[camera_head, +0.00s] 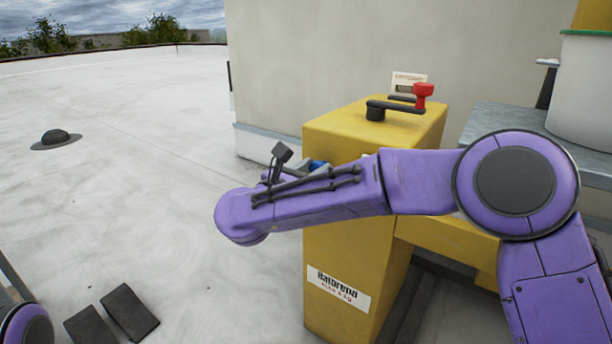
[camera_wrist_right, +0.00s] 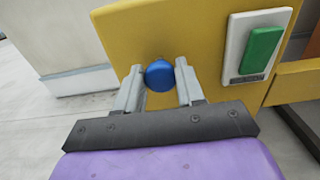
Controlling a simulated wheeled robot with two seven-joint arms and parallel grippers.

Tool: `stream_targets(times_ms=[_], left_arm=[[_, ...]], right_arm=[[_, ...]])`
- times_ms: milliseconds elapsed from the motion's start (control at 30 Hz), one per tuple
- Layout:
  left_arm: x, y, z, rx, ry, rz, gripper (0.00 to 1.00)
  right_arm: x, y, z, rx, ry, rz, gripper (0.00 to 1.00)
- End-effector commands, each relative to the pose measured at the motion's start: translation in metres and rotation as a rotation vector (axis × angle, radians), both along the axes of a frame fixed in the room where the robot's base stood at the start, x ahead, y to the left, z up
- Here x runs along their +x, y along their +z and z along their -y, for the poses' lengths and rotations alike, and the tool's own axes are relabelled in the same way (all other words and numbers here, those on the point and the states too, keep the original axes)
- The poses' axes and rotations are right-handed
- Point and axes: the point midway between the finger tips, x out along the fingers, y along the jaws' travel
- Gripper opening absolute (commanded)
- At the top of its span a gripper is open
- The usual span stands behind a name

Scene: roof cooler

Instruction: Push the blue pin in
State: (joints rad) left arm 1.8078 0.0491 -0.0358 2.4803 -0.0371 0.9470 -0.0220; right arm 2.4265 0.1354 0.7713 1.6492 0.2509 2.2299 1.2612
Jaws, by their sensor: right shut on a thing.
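My forearm hides most of the right gripper there. How deep the pin sits is hidden.
A green button on a white plate (camera_wrist_right: 258,48) is right of the pin. A black crank with a red knob (camera_head: 423,92) tops the housing. A grey ledge with a white bucket (camera_head: 585,90) is at right. The white roof (camera_head: 120,130) is mostly open at left.

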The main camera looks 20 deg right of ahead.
Motion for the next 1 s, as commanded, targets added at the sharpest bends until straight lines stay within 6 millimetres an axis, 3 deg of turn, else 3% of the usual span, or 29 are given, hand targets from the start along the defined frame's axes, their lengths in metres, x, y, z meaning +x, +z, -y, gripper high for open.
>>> stream_targets(times_ms=[167,200,267,633,1000], left_arm=[[0.000,0.000,0.000,0.000,0.000,0.000,0.68],[0.000,0.000,0.000,0.000,0.000,0.001,0.68],[0.000,0.000,0.000,0.000,0.001,0.001,0.68],[0.002,0.005,0.000,0.007,0.015,0.022,0.68],[0.019,0.030,-0.005,0.066,0.141,0.188,0.68]], right_arm=[[0.001,0.002,0.003,-0.004,-0.003,0.004,0.00],[0.001,0.003,0.003,-0.005,-0.004,0.005,0.44],[0.001,0.002,0.003,-0.004,-0.004,0.004,0.62],[-0.005,0.004,-0.006,-0.004,-0.001,0.003,0.62],[-0.054,0.005,-0.070,-0.006,0.000,0.005,0.62]])
